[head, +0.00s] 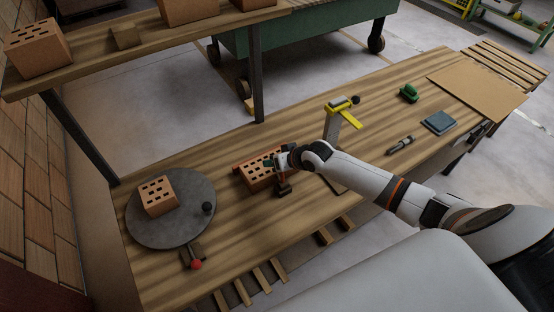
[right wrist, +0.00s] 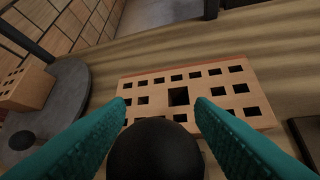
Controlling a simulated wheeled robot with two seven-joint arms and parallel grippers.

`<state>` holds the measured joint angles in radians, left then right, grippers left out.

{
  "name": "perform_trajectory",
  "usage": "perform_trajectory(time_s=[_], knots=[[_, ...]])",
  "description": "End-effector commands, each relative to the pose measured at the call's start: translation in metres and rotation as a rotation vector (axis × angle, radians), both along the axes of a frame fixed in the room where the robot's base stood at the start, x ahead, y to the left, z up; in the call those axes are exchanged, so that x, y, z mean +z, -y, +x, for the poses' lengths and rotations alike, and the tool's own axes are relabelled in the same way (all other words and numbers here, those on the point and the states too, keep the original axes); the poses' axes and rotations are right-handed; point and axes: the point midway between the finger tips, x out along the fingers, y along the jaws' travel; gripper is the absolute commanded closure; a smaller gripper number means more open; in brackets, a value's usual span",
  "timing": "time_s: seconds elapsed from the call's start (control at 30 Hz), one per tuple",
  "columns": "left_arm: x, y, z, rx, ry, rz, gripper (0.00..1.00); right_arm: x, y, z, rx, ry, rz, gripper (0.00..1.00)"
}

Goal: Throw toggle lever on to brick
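An orange perforated brick (head: 260,172) sits in a low fixture on the bench, and it shows ahead in the right wrist view (right wrist: 222,104). My right gripper (head: 282,161) is over the right end of the brick. Its two teal fingers (right wrist: 162,108) are apart, with a round black knob (right wrist: 155,152) low between them. The knob overlaps the fingers in that view; I cannot tell whether they touch it. The lever shaft under the knob is hidden. A dark bracket (head: 285,187) stands beside the fixture. My left gripper is out of view.
A grey turntable (head: 150,233) at left carries another brick (head: 158,195) and a black knob (head: 207,208). A red-knobbed lever (head: 196,264) is at its front. A yellow-topped post (head: 341,104) stands beyond my right forearm. A shelf (head: 130,42) overhangs the back left.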

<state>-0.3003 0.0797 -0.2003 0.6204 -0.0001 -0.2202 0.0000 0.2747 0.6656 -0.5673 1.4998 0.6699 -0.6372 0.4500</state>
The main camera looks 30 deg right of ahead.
Motion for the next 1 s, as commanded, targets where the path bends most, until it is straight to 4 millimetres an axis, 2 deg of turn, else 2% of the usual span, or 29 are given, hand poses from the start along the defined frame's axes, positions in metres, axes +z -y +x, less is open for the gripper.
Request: perform_trajectory(time_s=[0.37,0.47,0.8,1.0], knots=[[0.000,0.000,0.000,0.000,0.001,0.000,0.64,0.006,0.002,-0.004,0.001,0.003,0.000,0.51],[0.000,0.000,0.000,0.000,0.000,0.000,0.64,0.015,0.006,-0.013,0.000,0.003,0.000,0.51],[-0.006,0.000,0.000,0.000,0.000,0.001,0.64,0.064,0.023,-0.060,0.003,0.001,-0.002,0.51],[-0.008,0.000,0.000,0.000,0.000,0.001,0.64,0.081,0.029,-0.075,0.001,0.000,0.000,0.51]])
